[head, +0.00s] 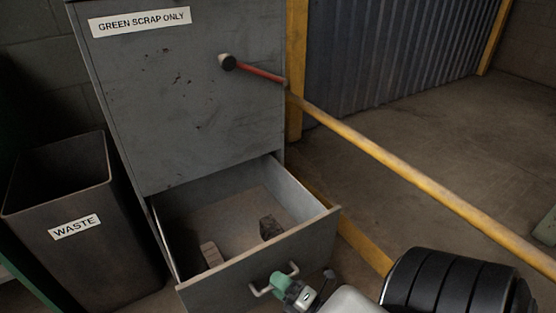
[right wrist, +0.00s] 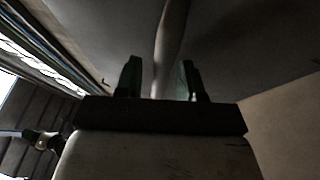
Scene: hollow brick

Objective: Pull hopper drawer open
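The grey hopper drawer (head: 262,256) stands pulled out from the cabinet (head: 180,100) labelled "GREEN SCRAP ONLY" in the head view. Two small blocks lie inside it: a light one (head: 211,254) and a dark one (head: 270,228). A pale bar handle (head: 257,292) is on the drawer's front. My right gripper (head: 279,281), with green fingers, is at this handle. In the right wrist view the two fingers stand apart, with the pale handle bar (right wrist: 168,45) running between them and gaps seeming to show beside it. My left gripper is not in view.
A dark bin (head: 112,245) labelled "WASTE" stands left of the cabinet. A red lever (head: 260,73) with a dark knob sticks out from the cabinet front. A yellow rail (head: 400,165) runs across the right side. Bare floor (head: 460,140) shows beyond it.

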